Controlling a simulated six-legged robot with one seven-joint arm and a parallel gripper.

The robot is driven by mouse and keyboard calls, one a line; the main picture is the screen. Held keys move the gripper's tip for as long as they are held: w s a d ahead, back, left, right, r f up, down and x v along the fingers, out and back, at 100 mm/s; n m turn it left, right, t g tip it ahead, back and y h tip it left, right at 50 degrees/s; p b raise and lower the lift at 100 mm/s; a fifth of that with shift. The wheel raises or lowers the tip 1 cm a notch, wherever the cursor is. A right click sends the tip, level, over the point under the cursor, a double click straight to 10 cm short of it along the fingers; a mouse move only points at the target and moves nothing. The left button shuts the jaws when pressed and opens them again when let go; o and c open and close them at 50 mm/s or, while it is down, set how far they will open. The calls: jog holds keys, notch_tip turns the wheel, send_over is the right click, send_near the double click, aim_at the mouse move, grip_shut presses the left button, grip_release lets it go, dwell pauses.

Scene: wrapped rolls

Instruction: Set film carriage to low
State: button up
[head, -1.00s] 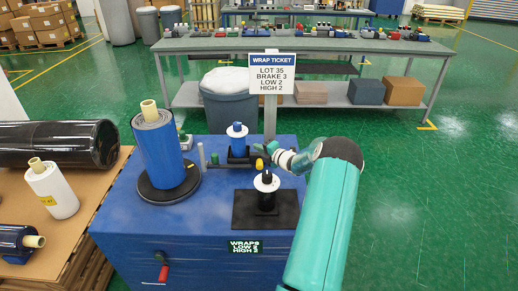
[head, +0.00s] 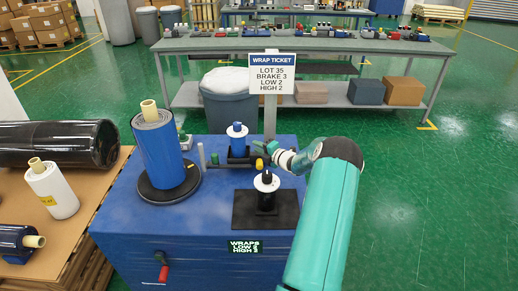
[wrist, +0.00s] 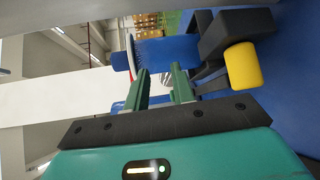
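Which of these parts is the film carriage is not clear. My gripper (head: 264,148) is just above and right of the yellow knob. In the wrist view my gripper (wrist: 160,90) has its green fingers apart with a gap between them. The yellow knob (wrist: 243,68) lies outside the fingers, to their right, on a black block (wrist: 235,32). Nothing is clearly held.
A blue film roll (head: 160,150) stands on a black turntable (head: 150,190). A display (head: 245,247) shows low and high wraps. A ticket (head: 273,73) reads brake 3, low 2, high 2.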

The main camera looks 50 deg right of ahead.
jog(key=o, duration=0.5)
jog(key=shift+c, duration=0.2)
jog(key=s+r, duration=0.1)
jog(key=s, duration=1.2)
jog(key=shift+s+a+r, duration=0.35)
jog(key=shift+a+r, duration=0.05)
jog(key=shift+a, duration=0.05)
